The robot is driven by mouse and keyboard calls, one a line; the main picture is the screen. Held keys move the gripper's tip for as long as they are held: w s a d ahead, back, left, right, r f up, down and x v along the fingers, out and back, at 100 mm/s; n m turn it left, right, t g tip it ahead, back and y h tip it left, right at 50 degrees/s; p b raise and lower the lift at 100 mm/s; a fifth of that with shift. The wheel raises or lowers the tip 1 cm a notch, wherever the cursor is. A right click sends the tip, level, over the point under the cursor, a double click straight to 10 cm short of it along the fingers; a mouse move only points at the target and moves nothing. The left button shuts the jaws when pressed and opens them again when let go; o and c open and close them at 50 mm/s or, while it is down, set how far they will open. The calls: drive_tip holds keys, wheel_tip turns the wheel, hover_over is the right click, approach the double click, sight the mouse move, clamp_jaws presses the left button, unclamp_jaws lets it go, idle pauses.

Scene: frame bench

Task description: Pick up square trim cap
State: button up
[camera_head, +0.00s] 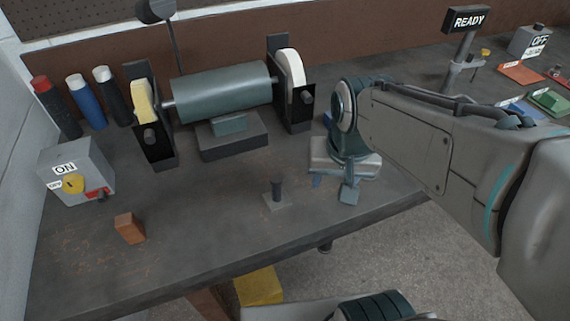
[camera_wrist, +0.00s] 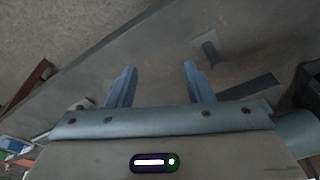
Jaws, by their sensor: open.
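The square trim cap (camera_head: 275,202) appears to be the small grey square plate with a dark upright stem, standing on the bench near its front edge in the head view. In the wrist view the trim cap (camera_wrist: 209,49) shows just beyond and to the right of the right fingertip. My gripper (camera_head: 332,186) is to the right of the cap in the head view, apart from it. In the wrist view my gripper (camera_wrist: 159,66) has its two blue fingers spread, with nothing between them.
A bench grinder (camera_head: 222,95) stands at the back. A switch box (camera_head: 75,173) marked ON and an orange-brown block (camera_head: 130,228) are at left. Several capped bottles (camera_head: 85,100) stand at back left. Bare bench surrounds the cap; the front edge is close.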

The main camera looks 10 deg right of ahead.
sight(279, 177)
drive_tip(key=w+a+m, duration=0.2)
drive_tip(key=w+a, duration=0.1)
drive_tip(key=w+a+m+g+p, duration=0.1)
drive_tip(key=w+a+m, duration=0.1)
drive_tip(key=w+a, duration=0.1)
drive_tip(key=w+a+m+g, duration=0.1)
drive_tip(key=w+a+m, duration=0.2)
drive_tip(key=shift+w+a+f, duration=0.25)
drive_tip(key=shift+w, duration=0.1)
wheel_tip(279, 177, down, 8)
drive_tip(key=shift+f+p, duration=0.15)
drive_tip(key=shift+p, duration=0.3)
drive_tip(key=shift+w+a+f+p, duration=0.15)
drive_tip(key=shift+f+p, duration=0.1)
drive_tip(key=shift+f, duration=1.05)
drive_tip(key=shift+a+f+p, duration=0.15)
drive_tip(key=shift+f+p, duration=0.1)
drive_tip(key=shift+f, duration=1.05)
drive_tip(key=c, duration=0.9)
